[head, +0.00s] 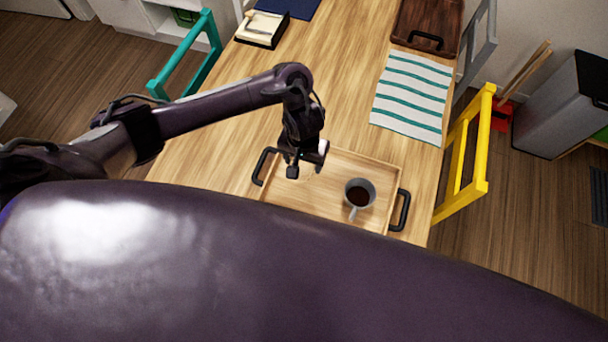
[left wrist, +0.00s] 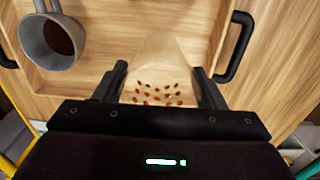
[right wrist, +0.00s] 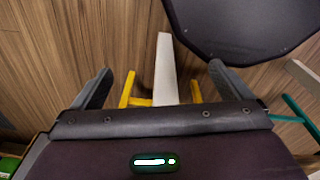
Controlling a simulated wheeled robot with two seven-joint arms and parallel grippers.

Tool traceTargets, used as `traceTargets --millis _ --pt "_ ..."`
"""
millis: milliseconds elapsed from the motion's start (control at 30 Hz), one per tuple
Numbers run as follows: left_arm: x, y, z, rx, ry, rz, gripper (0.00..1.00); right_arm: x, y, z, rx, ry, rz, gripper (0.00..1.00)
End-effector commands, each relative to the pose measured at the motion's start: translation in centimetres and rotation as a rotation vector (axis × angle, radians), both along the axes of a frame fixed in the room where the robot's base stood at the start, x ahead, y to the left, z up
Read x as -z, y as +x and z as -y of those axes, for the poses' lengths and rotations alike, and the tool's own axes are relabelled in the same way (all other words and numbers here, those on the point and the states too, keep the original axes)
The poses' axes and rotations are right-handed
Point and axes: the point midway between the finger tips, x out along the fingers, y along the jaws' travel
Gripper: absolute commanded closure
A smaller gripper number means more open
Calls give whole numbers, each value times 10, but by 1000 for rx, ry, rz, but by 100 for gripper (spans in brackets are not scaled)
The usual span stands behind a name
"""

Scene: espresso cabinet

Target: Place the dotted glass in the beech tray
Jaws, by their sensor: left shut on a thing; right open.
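The dotted glass (left wrist: 156,94), clear with red-brown dots, is between the fingers of my left gripper (left wrist: 159,72), which is shut on it. In the head view the left gripper (head: 306,168) is over the left part of the beech tray (head: 290,205), and the glass is hard to make out there. The tray, pale wood with black handles, also shows in the left wrist view (left wrist: 110,52). I cannot tell whether the glass touches the tray floor. My right gripper (right wrist: 160,84) is open and empty, away from the table, over the floor.
A grey mug of dark drink (head: 359,194) stands in the right part of the tray. A striped cloth (head: 412,95), a dark wooden tray (head: 428,28) and a small box (head: 262,29) lie farther back on the table. Yellow (head: 466,150) and teal (head: 186,55) chairs flank it.

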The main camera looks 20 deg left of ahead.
Motion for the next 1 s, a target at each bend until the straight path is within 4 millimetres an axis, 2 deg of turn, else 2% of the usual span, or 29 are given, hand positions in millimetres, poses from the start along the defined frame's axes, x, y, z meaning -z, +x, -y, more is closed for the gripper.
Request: traceTargets --millis 33,267,533,967,1000 --pt "15 -1 1 0 -3 -2 65 13 0 -2 0 2 0 2" --pt "26 0 1 1 -2 1 65 21 -1 -11 -1 13 -1 2" --pt "64 0 1 0 -3 0 65 52 -3 -14 -3 17 -4 2" --pt "67 0 0 0 -1 0 65 51 -3 -6 -2 7 -4 2" --pt "67 0 0 0 -1 0 32 51 -3 -6 -2 7 -4 2"
